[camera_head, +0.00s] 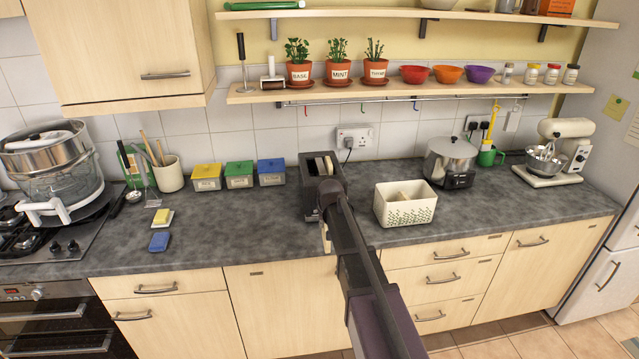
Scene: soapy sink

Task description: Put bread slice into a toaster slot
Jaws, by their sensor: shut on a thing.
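The black toaster (309,196) stands on the grey counter, left of the white basket, and my arm covers its right side. Two pale upright edges, like bread slices (319,166), show at its top. My gripper (328,222) is mostly hidden behind my own arm, in front of the toaster near the counter's front edge. A narrow pale piece, which looks like a bread slice (326,238), shows just left of the arm; the gripper is shut on it. The fingers cannot be made out. The held slice appears apart from the toaster slots.
A white patterned basket (404,212) with a pale slice inside stands right of my arm. A steel pot (449,160) and a stand mixer (553,150) are farther right. Coloured tins (239,175) stand left of the toaster. A shelf with plants (338,64) hangs above.

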